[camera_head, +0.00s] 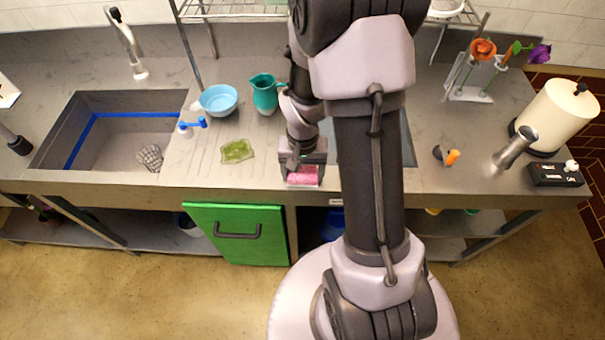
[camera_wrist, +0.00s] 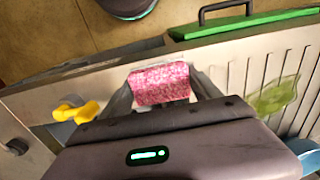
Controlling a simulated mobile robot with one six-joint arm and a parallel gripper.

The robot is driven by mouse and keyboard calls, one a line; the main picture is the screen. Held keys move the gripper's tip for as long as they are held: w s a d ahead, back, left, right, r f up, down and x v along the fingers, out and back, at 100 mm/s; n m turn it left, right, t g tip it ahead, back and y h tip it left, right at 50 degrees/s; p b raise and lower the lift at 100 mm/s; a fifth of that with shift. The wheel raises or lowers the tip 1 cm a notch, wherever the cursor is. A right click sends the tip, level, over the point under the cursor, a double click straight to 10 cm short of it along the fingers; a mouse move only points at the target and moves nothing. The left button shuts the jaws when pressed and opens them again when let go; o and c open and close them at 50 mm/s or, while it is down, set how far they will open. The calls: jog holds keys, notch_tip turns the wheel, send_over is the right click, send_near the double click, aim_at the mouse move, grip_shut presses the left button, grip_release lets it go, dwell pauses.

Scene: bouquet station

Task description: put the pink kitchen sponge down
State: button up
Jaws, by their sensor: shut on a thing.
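The pink kitchen sponge (camera_head: 303,177) is a small mottled pink block near the counter's front edge, left of my arm. In the wrist view the sponge (camera_wrist: 160,82) sits between the two fingers of my gripper (camera_wrist: 162,88). My gripper (camera_head: 303,170) is shut on it, with a finger against each end. It points down over the counter (camera_head: 240,178). Whether the sponge's underside touches the counter or hangs just above it, I cannot tell.
A green soap dish (camera_head: 237,151) lies left of my gripper on the ribbed drainboard. A blue bowl (camera_head: 219,99) and teal jug (camera_head: 264,94) stand behind. The sink (camera_head: 60,130) is at left. A green cabinet door (camera_head: 238,234) stands below the front edge.

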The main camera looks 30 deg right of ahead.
aim_at(303, 173)
jog(key=shift+r, duration=0.1)
jog(key=shift+s+a+f+b, duration=0.2)
jog(key=shift+s+f+b, duration=0.25)
jog(key=shift+f+b, duration=0.2)
jog(key=o, duration=1.2)
jog(key=shift+c, duration=0.2)
notch_tip(303, 173, up, 13)
jog(key=p, duration=0.6)
jog(key=s+a+r+t, duration=0.2)
jog(key=s+a+r, duration=0.1)
jog(key=r, duration=0.3)
jog(key=s+a+r+n+t+y, duration=0.1)
jog(key=s+a+r+t, duration=0.1)
jog(key=s+a+r, duration=0.2)
jog(key=s+a+r+n+t+y, duration=0.1)
jog(key=s+a+r, duration=0.2)
jog(key=a+r, duration=0.4)
notch_tip(303, 173, up, 3)
jog(key=shift+s+a+f+t, duration=0.15)
jog(key=shift+s+f+t, duration=0.05)
jog(key=shift+t, duration=0.2)
